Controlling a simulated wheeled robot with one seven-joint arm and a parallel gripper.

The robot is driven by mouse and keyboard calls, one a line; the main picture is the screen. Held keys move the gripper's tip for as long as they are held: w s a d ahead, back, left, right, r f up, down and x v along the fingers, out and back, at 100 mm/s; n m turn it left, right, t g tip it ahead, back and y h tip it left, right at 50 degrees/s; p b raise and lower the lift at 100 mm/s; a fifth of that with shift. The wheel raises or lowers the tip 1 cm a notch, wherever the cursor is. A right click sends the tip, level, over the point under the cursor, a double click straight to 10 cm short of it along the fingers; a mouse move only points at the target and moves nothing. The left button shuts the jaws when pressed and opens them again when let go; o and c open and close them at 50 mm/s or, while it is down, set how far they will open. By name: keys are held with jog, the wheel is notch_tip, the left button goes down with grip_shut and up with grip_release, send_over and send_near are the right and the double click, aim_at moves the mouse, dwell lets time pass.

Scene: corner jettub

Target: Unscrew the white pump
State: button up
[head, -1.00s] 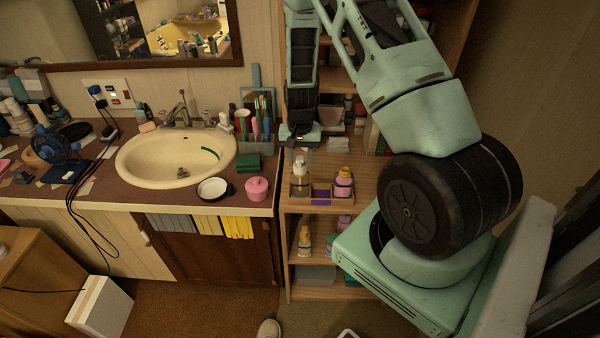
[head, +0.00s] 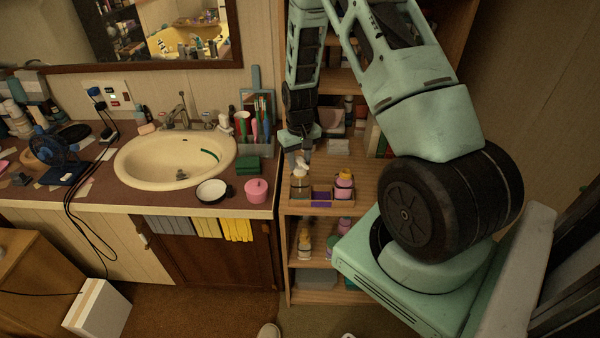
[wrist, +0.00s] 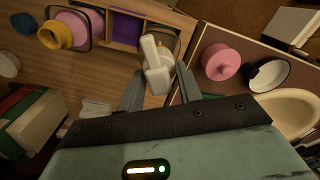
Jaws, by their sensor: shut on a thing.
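The white pump (head: 301,165) tops a clear bottle (head: 300,187) standing in the left compartment of a small wooden caddy on the shelf. In the wrist view the pump (wrist: 156,66) lies between my two fingers, with its nozzle pointing up the picture. My gripper (head: 303,156) reaches down from above and is shut on the pump; the wrist view also shows my gripper (wrist: 160,82). The bottle below the pump is mostly hidden in the wrist view. I cannot tell whether the pump has turned on the bottle.
A pink bottle with a yellow collar (head: 344,185) stands at the caddy's right end. The middle compartment (head: 321,196) is purple and looks empty. Left of the shelf, the counter holds a pink jar (head: 256,190), a black-rimmed white dish (head: 212,191) and a sink (head: 172,160).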

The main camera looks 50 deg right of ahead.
dwell(0.3)
jog(key=n, duration=0.4)
jog(key=shift+a+r, duration=0.1)
jog(key=shift+r, duration=0.05)
jog(key=shift+n, duration=1.2)
jog(key=shift+n+p, duration=0.35)
jog(key=shift+n, duration=0.15)
jog(key=n+p, duration=0.1)
jog(key=n, duration=0.2)
jog(key=shift+a+r, duration=0.1)
jog(key=shift+r, duration=0.05)
jog(key=shift+n, duration=1)
